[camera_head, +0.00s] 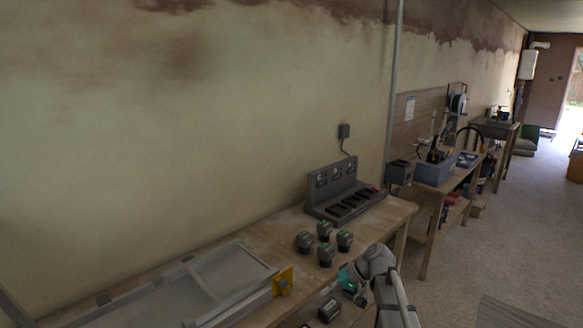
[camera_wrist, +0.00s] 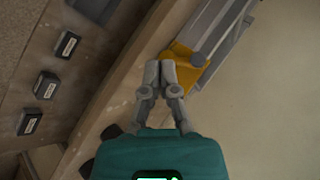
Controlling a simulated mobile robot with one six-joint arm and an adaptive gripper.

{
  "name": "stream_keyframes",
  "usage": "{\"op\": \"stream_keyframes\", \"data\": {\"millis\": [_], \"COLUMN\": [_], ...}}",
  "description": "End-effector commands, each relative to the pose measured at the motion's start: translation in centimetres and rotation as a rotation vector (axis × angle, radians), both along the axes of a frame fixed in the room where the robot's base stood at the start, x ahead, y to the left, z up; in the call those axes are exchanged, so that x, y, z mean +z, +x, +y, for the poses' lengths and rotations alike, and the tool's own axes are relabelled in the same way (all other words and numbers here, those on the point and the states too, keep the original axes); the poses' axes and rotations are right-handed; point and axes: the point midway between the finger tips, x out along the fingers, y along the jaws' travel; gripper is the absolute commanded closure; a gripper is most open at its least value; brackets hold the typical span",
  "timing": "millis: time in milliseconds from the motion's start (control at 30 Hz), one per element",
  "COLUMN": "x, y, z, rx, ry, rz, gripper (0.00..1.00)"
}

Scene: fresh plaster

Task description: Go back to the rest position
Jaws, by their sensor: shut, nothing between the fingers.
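My gripper (camera_wrist: 159,72) is in the wrist view with its two fingers together and nothing between them. In that view the fingertips overlap a yellow part (camera_wrist: 184,62) at the end of a grey frame, but I cannot tell whether they touch it. In the head view my arm is at the lower right, in front of the bench, with the teal part of my gripper (camera_head: 348,278) beside the bench edge. The fingertips are hard to make out there.
A wooden bench (camera_head: 270,240) runs along the plaster wall. Several dark battery-like blocks (camera_head: 325,254) stand on it, before a grey charger station (camera_head: 345,195). A grey frame (camera_head: 205,285) with a yellow end (camera_head: 283,281) lies at left. Open floor (camera_head: 490,245) is at right.

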Motion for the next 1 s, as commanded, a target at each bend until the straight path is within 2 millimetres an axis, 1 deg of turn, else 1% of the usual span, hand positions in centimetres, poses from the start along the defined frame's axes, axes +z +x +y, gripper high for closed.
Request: {"op": "stream_keyframes", "data": {"millis": [33,100,300,500,600,700,833,1000], "x": [-0.8,-1.9,-4.4,-5.7,-6.0,-6.0,-6.1,-6.1], "y": [-1.9,-3.6,-8.3,-12.4,-13.8,-14.6,-15.0,-15.0], "z": [0.2,-0.1,-1.5,-3.6,-4.5,-5.3,-5.7,-5.8], "rx": [-0.005,-0.017,-0.062,-0.114,-0.134,-0.15,-0.161,-0.163], "ry": [-0.059,-0.147,-0.401,-0.639,-0.727,-0.787,-0.824,-0.829], "rz": [0.017,0.041,0.092,0.111,0.111,0.11,0.108,0.107], "gripper": [1.0,1.0,1.0,1.0,1.0,1.0,1.0,1.0]}}
